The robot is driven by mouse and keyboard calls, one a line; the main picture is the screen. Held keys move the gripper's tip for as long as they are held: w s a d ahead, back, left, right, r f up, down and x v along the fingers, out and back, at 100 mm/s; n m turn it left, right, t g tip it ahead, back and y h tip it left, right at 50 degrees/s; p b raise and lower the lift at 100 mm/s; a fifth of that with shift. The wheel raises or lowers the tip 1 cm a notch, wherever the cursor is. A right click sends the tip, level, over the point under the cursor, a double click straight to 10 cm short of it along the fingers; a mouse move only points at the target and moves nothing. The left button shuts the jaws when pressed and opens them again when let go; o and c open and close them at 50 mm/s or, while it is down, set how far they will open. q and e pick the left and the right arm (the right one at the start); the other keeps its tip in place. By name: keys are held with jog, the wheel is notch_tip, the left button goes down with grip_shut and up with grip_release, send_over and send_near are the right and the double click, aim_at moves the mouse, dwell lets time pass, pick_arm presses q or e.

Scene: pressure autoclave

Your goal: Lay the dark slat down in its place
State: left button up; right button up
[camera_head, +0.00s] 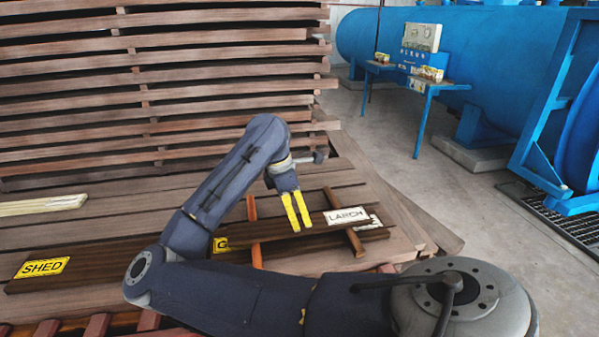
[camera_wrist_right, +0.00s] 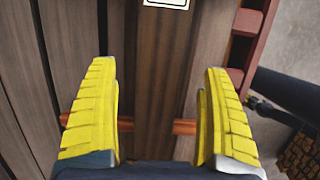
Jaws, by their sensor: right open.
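A dark slat with a white LARCH label (camera_head: 347,215) lies across the crosspieces on the plank stack in the head view. In the right wrist view, a dark brown slat (camera_wrist_right: 160,65) runs between the fingers, with part of a white label at the top. My right gripper (camera_head: 297,211) points down over the slat, and its yellow fingers are apart. In the wrist view the open right gripper (camera_wrist_right: 160,115) has one finger at each side of the slat. I cannot tell whether they touch it. My left gripper is not in view.
An orange crosspiece (camera_head: 253,230) and a brown one (camera_head: 343,220) lie crossways. A dark board with a yellow SHED label (camera_head: 42,267) is at left. Stacked boards (camera_head: 150,90) rise behind. A blue stand (camera_head: 424,83) and blue vessel (camera_head: 365,35) are beyond clear floor.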

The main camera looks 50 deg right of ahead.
aim_at(288, 224)
jog(key=v, duration=0.9)
jog(key=shift+r, duration=0.1)
